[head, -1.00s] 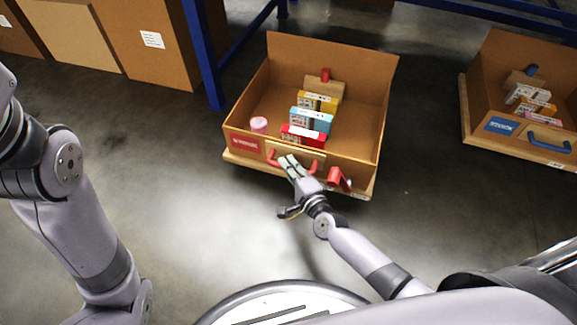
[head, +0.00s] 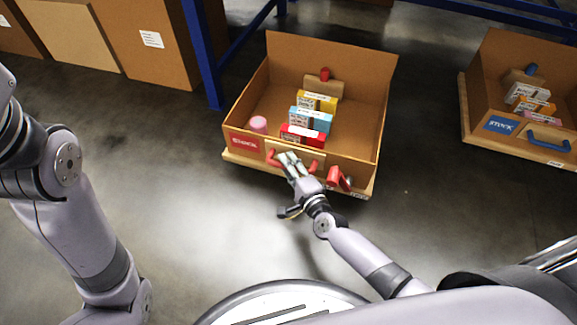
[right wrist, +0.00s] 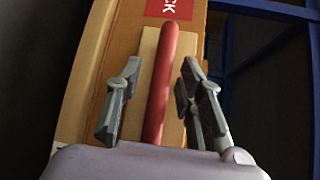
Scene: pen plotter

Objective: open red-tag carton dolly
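The red-tag carton (head: 355,97) is an open brown box on a wooden dolly (head: 238,159), with a red tag (head: 244,143) on its front. A red bar handle (head: 314,167) is on the front panel, partly hidden by my right gripper (head: 287,158) in the head view. In the right wrist view, the handle (right wrist: 162,85) runs between the two fingers of my right gripper (right wrist: 160,66). The fingers are apart, with gaps visible on both sides of the handle. My left arm shows at the left of the head view, but its gripper is out of frame.
The carton holds several small boxes and a pink item (head: 258,124). A red fitting (head: 338,179) is at its front right. A blue-tag carton (head: 492,72) stands at the right. Brown boxes (head: 150,60) and a blue rack post (head: 203,55) are behind. Floor between the cartons is clear.

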